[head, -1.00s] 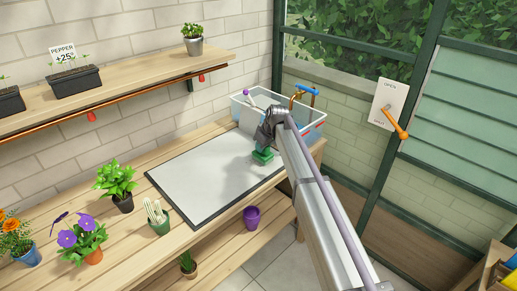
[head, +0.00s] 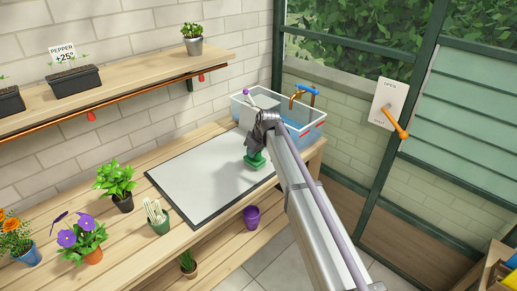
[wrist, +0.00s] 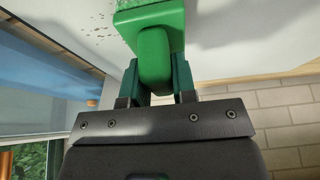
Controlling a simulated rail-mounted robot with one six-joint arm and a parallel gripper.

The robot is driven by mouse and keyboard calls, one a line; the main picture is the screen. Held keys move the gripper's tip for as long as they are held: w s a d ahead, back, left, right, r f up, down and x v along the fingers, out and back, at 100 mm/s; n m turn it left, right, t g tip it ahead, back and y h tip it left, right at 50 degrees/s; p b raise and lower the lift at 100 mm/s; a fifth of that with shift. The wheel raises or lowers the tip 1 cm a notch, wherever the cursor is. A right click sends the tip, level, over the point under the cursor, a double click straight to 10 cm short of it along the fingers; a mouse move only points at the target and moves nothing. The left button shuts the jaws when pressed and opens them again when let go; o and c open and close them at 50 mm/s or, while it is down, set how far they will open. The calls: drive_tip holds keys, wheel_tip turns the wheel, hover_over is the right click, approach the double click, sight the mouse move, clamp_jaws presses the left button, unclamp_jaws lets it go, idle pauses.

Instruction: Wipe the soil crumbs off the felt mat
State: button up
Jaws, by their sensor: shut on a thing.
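The felt mat (head: 205,178) is a light grey rectangle with a dark border on the wooden bench. My gripper (wrist: 157,80) is shut on the handle of a green brush or scrubber (wrist: 153,42). In the head view the green tool (head: 256,160) is at the right part of the mat, low over it or touching it; I cannot tell which. Dark soil crumbs (wrist: 92,28) show as specks on the mat beside the tool in the wrist view. In the head view the crumbs are too small to tell.
A purple pot (head: 251,217) is below.

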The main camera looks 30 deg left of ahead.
drive_tip(key=shift+s+a, duration=0.3)
drive_tip(key=shift+s, duration=0.75)
drive_tip(key=shift+s+a, duration=0.3)
drive_tip(key=shift+s, duration=0.75)
drive_tip(key=shift+s+a, duration=0.3)
drive_tip(key=shift+s, duration=0.75)
drive_tip(key=shift+w+a, duration=0.15)
drive_tip(key=shift+a, duration=0.15)
drive_tip(key=shift+w+d+f, duration=0.1)
drive_tip(key=shift+w, duration=0.5)
drive_tip(key=shift+w+d, duration=0.25)
drive_tip(key=shift+w, duration=0.4)
drive_tip(key=shift+w+d, duration=0.2)
drive_tip(key=shift+w, duration=0.4)
